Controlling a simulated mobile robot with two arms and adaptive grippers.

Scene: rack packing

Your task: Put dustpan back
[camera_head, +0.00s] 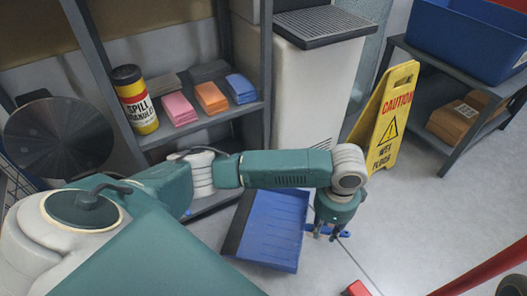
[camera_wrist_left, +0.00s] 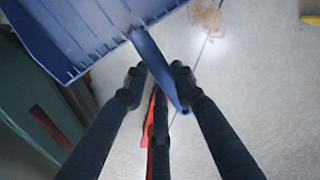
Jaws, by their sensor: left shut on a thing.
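A blue dustpan (camera_head: 274,230) is low over or on the grey floor, below the shelf rack, with its ribbed pan to the left of my left gripper (camera_head: 328,234). A short bit of its blue handle shows just right of the fingers. In the left wrist view the pan (camera_wrist_left: 85,32) fills the upper left, and its handle (camera_wrist_left: 152,62) runs down between the fingers of my left gripper (camera_wrist_left: 158,88), which is shut on it. I cannot tell whether the pan touches the floor. My right gripper is not in view.
A grey shelf rack (camera_head: 215,116) holds a yellow spill canister (camera_head: 135,100) and coloured stacks. A yellow wet-floor sign (camera_head: 385,118) stands right of a pale cabinet (camera_head: 318,88). A low table with a blue bin (camera_head: 465,40) is far right.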

